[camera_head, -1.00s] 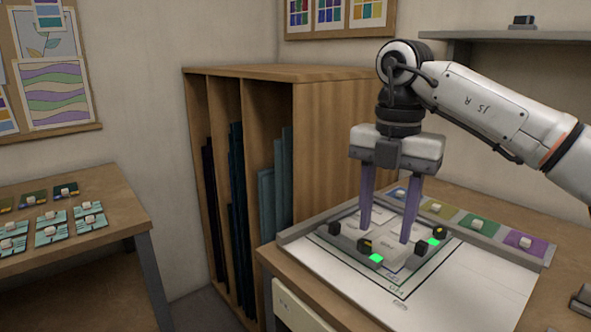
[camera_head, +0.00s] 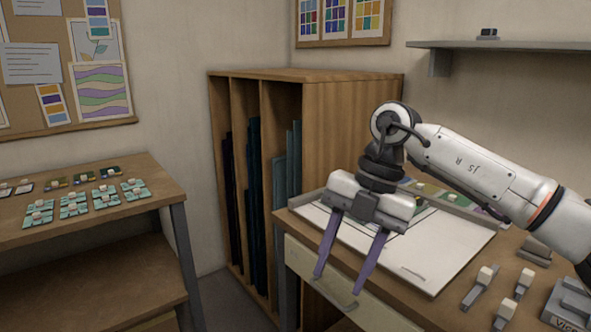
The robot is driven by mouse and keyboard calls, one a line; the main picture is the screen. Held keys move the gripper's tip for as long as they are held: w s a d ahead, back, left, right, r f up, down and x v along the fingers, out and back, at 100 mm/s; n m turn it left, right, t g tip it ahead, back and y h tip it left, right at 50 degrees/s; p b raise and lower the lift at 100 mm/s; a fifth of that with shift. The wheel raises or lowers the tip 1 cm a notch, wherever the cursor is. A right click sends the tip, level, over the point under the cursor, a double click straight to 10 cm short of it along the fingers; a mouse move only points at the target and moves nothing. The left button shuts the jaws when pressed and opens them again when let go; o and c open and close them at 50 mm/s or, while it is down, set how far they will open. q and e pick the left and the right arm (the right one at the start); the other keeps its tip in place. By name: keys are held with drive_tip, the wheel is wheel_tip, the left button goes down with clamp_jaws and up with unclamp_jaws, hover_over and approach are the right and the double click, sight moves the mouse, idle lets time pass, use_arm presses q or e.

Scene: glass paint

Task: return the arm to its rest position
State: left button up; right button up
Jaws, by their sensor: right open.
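My right gripper (camera_head: 338,280) is open, with two long purple fingers spread apart and pointing down. Nothing is between the fingers. It hangs in front of the near left part of the right-hand work table (camera_head: 300,226), across its drawer front. The white arm comes in from the right, bent at a dark joint above the gripper. The gripper and arm hide much of the white sheet (camera_head: 440,262) and the coloured squares behind it. My left gripper is not in view.
Small grey blocks with pale knobs (camera_head: 480,287) and a grey device (camera_head: 568,303) stand at the table's right. A wooden rack (camera_head: 350,120) with upright dark sheets stands behind. A left table (camera_head: 160,186) holds several teal tiles. A shelf (camera_head: 500,44) hangs at upper right.

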drive_tip(key=s+a+f+g+y, duration=0.1)
drive_tip(key=s+a+y, duration=0.4)
drive_tip(key=a+y, duration=0.4)
drive_tip(key=s+a+f+g+y, duration=0.1)
drive_tip(key=s+a+y, duration=0.45)
drive_tip(key=a, duration=0.55)
drive_tip(key=w+d+f+m+t+h, duration=0.35)
drive_tip(key=d+f+m+t, duration=0.4)
drive_tip(key=m+t, duration=0.35)
drive_tip(key=w+d+f+m+t+h, duration=0.35)
drive_tip(key=d+f+m+t, duration=0.45)
drive_tip(key=m, duration=0.4)
drive_tip(key=s+d+f+m+g+h, duration=0.3)
drive_tip(key=s+d+f, duration=0.3)
drive_tip(key=s+f, duration=0.4)
drive_tip(key=s+d+f+m+g+h, duration=0.2)
drive_tip(key=s+d+f+g+h, duration=0.2)
drive_tip(key=s+d+f, duration=0.3)
drive_tip(key=s+f+h, duration=0.1)
drive_tip(key=s+f, duration=0.2)
drive_tip(key=f, duration=0.3)
drive_tip(key=shift+s+m, duration=0.3)
drive_tip(key=shift+m, duration=0.1)
